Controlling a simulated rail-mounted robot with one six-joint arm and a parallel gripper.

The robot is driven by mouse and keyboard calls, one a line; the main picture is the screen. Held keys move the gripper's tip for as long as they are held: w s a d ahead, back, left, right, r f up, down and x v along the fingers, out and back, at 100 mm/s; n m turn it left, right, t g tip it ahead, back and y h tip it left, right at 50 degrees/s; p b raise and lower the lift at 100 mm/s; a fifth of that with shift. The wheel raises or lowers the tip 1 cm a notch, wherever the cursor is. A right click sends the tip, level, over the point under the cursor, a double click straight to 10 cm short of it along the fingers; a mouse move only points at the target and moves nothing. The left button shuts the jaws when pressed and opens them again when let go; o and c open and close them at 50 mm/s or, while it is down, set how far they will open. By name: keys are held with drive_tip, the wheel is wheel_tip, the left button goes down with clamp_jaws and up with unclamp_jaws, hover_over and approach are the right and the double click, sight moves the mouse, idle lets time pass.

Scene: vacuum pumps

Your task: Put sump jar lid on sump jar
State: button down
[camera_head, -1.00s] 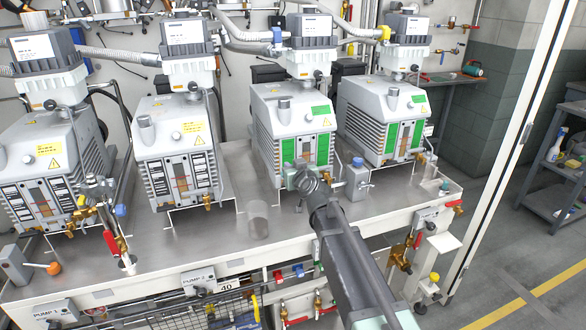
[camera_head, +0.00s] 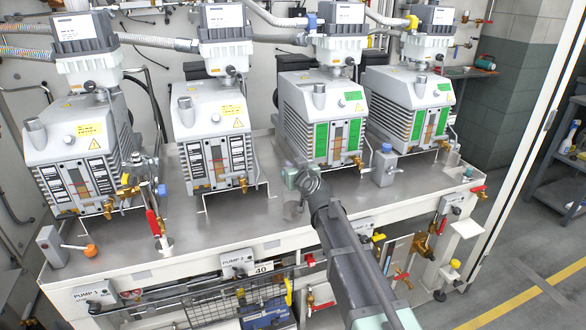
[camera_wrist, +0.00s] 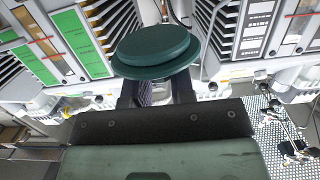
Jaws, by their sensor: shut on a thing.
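My gripper (camera_head: 306,182) is shut on the dark green round sump jar lid (camera_wrist: 155,48), which fills the upper middle of the wrist view. The clear sump jar (camera_head: 292,211) stands upright on the metal bench, just below the lid in the head view and close to my gripper. A gap shows between them; their exact alignment cannot be told. The jar is not clearly visible in the wrist view.
Several vacuum pumps stand along the bench (camera_head: 240,222), the green-panelled one (camera_head: 325,115) just behind my gripper. A red-handled valve (camera_head: 153,224) stands left. A small grey box with a blue knob (camera_head: 386,166) stands right. Bare bench lies left of the jar.

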drive_tip(key=shift+f+b, duration=2.15)
drive_tip(key=shift+f, duration=0.2)
drive_tip(key=shift+f+b, duration=0.6)
drive_tip(key=shift+b, duration=0.05)
drive_tip(key=c, duration=0.9)
unclamp_jaws()
drive_tip(key=p+v, duration=0.1)
drive_tip(key=v, duration=0.9)
drive_tip(key=shift+s+d+p, duration=0.15)
drive_tip(key=shift+s+p, duration=0.15)
drive_tip(key=shift+s, duration=0.1)
